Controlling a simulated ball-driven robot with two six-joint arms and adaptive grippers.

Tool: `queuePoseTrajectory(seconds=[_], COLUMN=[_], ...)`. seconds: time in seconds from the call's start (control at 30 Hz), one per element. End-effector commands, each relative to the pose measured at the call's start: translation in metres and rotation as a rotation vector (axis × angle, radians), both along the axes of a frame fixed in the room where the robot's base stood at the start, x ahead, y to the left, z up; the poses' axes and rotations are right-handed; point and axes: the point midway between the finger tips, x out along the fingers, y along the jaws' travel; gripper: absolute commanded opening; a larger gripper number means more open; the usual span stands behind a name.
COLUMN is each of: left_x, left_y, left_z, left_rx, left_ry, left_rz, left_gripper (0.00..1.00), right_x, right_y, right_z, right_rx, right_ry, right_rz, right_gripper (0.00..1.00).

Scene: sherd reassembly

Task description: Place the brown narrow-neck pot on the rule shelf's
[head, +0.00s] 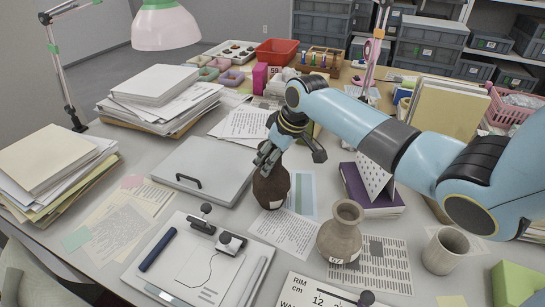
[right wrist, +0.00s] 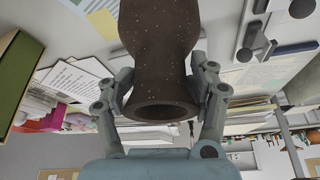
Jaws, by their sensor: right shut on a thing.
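The dark brown pot (head: 272,190) stands upright left of the middle of the desk in the head view. My right gripper (head: 275,155) is around its upper part, shut on it. In the right wrist view the speckled pot (right wrist: 160,45) sits between both fingers (right wrist: 163,85), its open mouth towards the camera. I cannot tell whether its base touches the desk. A white board (head: 310,292) marked "RIM cm" with numbers shows at the bottom edge, mostly cut off. No shelf is clearly recognisable as the rule shelf. My left gripper is not in view.
A grey-brown narrow-neck pot (head: 340,235) with a label stands right of the held pot. A beige cup (head: 445,250) and a purple book (head: 372,192) are farther right. A grey case (head: 205,170), a clamp board (head: 195,265) and paper stacks (head: 160,95) lie left.

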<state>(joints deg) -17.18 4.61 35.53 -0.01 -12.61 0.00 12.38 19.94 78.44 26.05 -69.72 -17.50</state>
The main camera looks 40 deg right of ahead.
Motion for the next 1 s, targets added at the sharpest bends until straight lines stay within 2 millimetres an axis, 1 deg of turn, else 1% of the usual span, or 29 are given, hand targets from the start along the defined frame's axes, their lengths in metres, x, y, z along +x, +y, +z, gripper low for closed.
queuePoseTrajectory(seconds=[0.03,0.07,0.3,0.57,0.67,0.77,1.0], left_x=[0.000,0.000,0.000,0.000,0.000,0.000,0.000], left_y=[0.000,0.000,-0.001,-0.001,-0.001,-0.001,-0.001], left_z=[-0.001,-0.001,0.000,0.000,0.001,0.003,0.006], left_rx=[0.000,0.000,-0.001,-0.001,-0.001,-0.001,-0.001], left_ry=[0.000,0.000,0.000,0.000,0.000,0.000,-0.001], left_rz=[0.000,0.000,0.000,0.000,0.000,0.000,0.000], left_gripper=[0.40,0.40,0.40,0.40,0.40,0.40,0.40], right_x=[0.001,0.000,0.000,0.000,-0.002,-0.006,-0.027], right_y=[0.000,0.000,0.000,0.000,-0.001,-0.003,-0.008], right_z=[-0.001,-0.002,-0.002,-0.001,0.004,0.018,0.068], right_rx=[0.000,0.000,0.000,0.000,-0.001,-0.003,-0.005], right_ry=[-0.003,0.001,0.001,0.001,0.001,-0.002,-0.002], right_rz=[0.000,0.000,0.000,0.000,0.001,0.001,0.002], right_gripper=[0.02,0.62,0.93,0.93,0.93,0.93,0.93])
